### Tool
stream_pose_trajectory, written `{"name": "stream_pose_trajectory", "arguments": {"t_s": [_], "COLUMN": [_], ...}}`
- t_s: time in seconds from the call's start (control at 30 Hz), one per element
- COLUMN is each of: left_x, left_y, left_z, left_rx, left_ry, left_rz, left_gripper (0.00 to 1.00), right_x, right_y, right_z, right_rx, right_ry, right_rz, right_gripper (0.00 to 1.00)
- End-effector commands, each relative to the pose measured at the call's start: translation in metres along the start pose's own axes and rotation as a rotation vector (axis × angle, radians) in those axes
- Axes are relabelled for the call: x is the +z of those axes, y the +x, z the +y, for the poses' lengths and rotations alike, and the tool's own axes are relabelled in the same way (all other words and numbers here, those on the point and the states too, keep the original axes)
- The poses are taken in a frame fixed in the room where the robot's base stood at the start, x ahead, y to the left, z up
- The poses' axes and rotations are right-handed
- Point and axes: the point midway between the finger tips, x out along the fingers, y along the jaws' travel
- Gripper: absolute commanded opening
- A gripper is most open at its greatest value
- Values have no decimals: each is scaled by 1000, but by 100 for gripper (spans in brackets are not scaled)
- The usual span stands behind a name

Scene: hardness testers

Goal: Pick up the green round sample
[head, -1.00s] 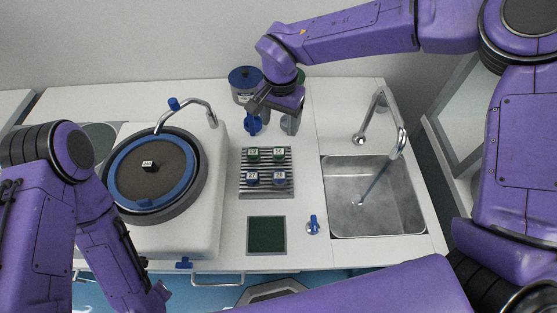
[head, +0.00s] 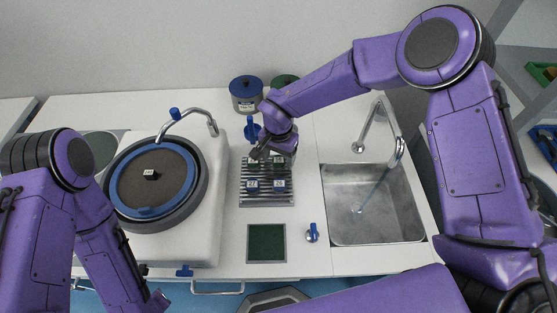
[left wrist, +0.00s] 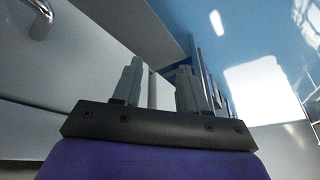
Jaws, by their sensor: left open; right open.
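The grey slotted sample rack (head: 266,202) stands in the middle of the counter. The back row, where the green round samples stand, is mostly hidden under my right gripper (head: 258,154). That gripper is open and low over the back row; I cannot tell whether its fingers are around or touching a sample. My left gripper (left wrist: 158,88) is open and empty in the left wrist view, down in front of the counter.
A round polishing machine (head: 150,176) stands left of the rack, a sink (head: 370,205) right. A dark green square pad (head: 266,243) and a blue-handled knob (head: 312,233) lie in front. A blue-lidded jar (head: 245,92) and a green-lidded one (head: 284,80) stand behind.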

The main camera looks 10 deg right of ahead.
Motion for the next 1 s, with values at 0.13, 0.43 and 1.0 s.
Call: {"name": "stream_pose_trajectory", "arguments": {"t_s": [0.13, 0.43, 1.0], "left_x": [0, 0, 10], "left_y": [0, 0, 24], "left_z": [0, 0, 2], "left_rx": [0, 0, 0], "left_ry": [0, 0, 0], "left_rz": [0, 0, 0], "left_gripper": [43, 43, 43], "right_x": [0, 0, 54], "right_y": [0, -1, -93], "right_z": [0, 0, 6], "right_rx": [0, 0, -3], "right_ry": [0, 0, -5], "right_rz": [0, 0, 0], "right_gripper": [35, 0, 0]}}
